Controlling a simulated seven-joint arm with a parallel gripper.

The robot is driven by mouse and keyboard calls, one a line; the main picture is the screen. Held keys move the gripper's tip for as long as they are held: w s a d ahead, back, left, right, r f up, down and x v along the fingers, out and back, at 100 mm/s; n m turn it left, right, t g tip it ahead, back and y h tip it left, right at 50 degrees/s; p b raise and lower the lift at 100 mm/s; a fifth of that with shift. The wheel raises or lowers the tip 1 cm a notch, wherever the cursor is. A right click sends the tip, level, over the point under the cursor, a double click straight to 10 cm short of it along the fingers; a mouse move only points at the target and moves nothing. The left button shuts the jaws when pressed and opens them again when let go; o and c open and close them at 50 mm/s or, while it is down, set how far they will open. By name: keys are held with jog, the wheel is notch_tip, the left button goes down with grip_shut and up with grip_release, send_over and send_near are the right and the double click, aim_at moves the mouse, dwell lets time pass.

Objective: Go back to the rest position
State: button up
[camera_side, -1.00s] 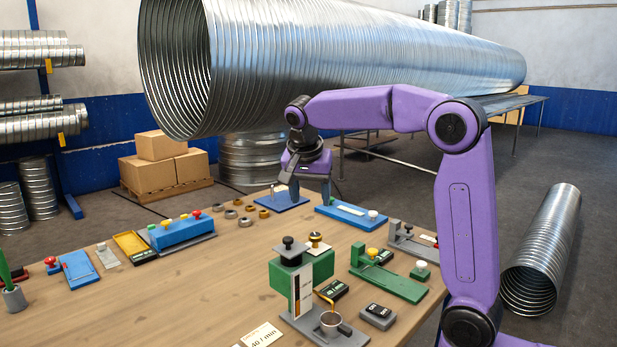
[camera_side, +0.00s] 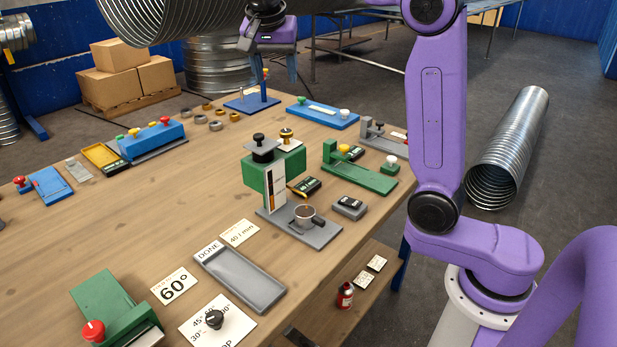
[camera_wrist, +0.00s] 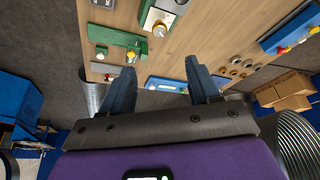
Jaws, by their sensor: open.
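My gripper (camera_side: 273,72) is at the top of the side view, above the far end of the wooden table (camera_side: 150,215). Its upper part is cut by the frame edge. In the wrist view my gripper (camera_wrist: 164,75) has its two blue-grey fingers spread wide apart, with nothing between them. My purple arm reaches from its base at the right up out of the frame. A blue plate with a post (camera_side: 250,103) stands on the table close below the gripper in the side view.
A green dispenser (camera_side: 258,178) with a small cup (camera_side: 305,216) under it stands mid-table. A grey DONE tray (camera_side: 240,280) is in front. Green (camera_side: 365,178) and blue fixtures (camera_side: 322,112) line the right edge. A large spiral duct (camera_side: 165,20) hangs behind.

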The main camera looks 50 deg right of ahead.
jog(key=s+a+f+n+y, duration=0.3)
jog(key=s+a+f+n, duration=0.55)
jog(key=s+n, duration=0.3)
jog(key=s+d+f+n, duration=0.1)
jog(key=s+f+n, duration=0.2)
jog(key=s, duration=0.4)
jog(key=s+d+f+n+g, duration=0.1)
jog(key=s+d+f+n, duration=0.1)
jog(key=s+f+n, duration=0.2)
jog(key=s+d+f+n+g+y, duration=0.1)
jog(key=s+f+n, duration=0.2)
jog(key=s, duration=0.7)
jog(key=n, duration=0.2)
jog(key=shift+s+d+f+n, duration=0.15)
jog(key=shift+s+n, duration=0.2)
jog(key=shift+s, duration=0.05)
